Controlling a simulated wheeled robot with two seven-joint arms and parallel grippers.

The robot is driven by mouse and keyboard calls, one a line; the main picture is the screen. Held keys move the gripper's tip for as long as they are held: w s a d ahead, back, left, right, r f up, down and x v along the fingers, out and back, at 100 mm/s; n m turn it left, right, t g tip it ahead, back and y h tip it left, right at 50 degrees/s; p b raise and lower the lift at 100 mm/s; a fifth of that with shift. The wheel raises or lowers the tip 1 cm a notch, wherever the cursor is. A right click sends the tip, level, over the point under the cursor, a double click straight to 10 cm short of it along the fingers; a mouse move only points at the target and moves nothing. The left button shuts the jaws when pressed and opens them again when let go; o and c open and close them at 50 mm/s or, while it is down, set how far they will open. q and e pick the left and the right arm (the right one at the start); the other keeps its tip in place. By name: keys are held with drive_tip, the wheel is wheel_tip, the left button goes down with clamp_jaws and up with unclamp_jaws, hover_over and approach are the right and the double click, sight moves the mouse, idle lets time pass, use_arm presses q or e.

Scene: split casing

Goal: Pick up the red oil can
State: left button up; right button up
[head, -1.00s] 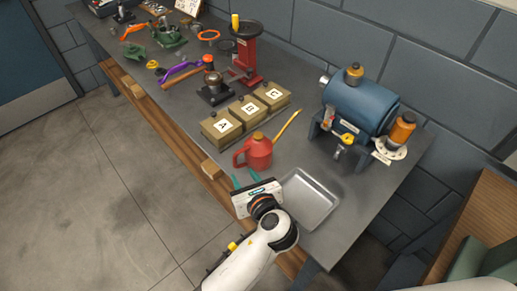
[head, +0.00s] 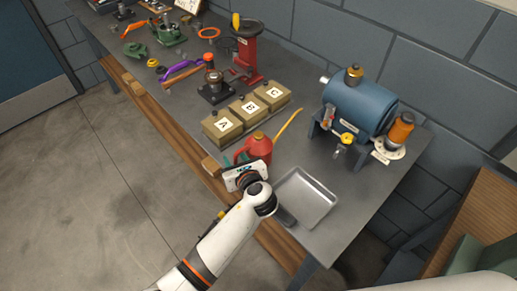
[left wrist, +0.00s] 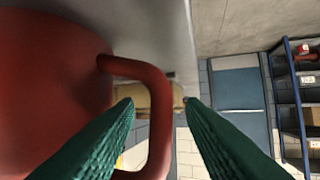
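The red oil can (head: 260,148) stands on the workbench in front of the lettered boxes, its long yellow spout pointing up and to the right. My left gripper (head: 241,165) is at its handle side, low over the bench's front edge. In the left wrist view the can's body (left wrist: 45,85) fills the left side. Its looped handle (left wrist: 157,105) passes between my two green fingers (left wrist: 160,104), which are apart. I cannot tell whether either finger touches the handle. In the head view the wrist hides most of the fingers. My right gripper is not in view.
A grey metal tray (head: 306,198) lies just right of my left wrist. Boxes A (head: 222,126), B (head: 248,110) and C (head: 273,95) stand behind the can. A blue motor unit (head: 357,103) stands at the right. A red stand (head: 247,55) is farther back.

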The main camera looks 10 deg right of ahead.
use_arm(q)
drive_tip(key=shift+r, duration=0.1)
clamp_jaws()
